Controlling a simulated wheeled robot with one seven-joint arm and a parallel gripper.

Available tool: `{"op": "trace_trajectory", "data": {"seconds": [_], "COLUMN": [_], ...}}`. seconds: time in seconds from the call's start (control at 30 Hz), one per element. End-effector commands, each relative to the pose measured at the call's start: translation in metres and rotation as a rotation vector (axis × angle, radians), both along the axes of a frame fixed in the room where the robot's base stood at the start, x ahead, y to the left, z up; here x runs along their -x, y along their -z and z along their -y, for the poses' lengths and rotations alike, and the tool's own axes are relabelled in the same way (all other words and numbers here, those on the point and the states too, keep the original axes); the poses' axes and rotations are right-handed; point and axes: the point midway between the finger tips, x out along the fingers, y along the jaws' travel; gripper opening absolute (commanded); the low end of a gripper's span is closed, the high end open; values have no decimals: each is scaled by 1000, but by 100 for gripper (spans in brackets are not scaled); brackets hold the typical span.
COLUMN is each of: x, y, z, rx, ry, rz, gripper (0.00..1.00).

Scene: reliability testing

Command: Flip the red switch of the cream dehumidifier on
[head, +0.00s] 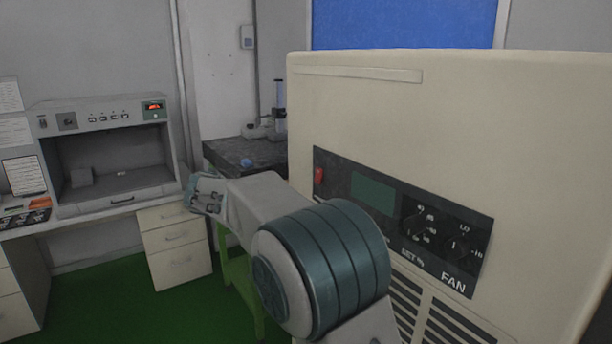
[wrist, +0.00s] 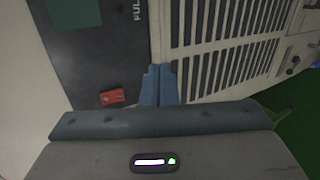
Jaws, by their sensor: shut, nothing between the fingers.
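The cream dehumidifier (head: 500,110) fills the right of the head view. Its dark control panel (head: 340,170) carries the red switch (head: 319,175) at the left end, beside a green display. In the wrist view the red switch (wrist: 112,97) lies to the left of my gripper (wrist: 159,70), a short way from the fingertips. My gripper's blue fingers are closed together with nothing between them, near the edge between the panel (wrist: 110,60) and the vent grille. In the head view my arm hides the fingertips. I cannot tell whether they touch the dehumidifier.
Vent slats (wrist: 220,40) run beside the panel. A grey bench cabinet (head: 110,125) stands on a desk with drawers (head: 175,240) at the left. A dark table (head: 235,152) with equipment stands behind my arm. Green floor (head: 130,310) is clear at the lower left.

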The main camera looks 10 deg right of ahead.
Motion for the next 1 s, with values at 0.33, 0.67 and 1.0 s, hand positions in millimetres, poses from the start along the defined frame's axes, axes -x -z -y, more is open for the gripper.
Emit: {"op": "trace_trajectory", "data": {"seconds": [0.33, 0.67, 1.0], "x": [-46, -48, -55], "y": [-44, -48, -47], "z": [-75, -83, -66], "rx": [265, 291, 290], "ry": [-33, -35, -32], "rz": [164, 188, 186], "gripper": [0, 0, 0]}}
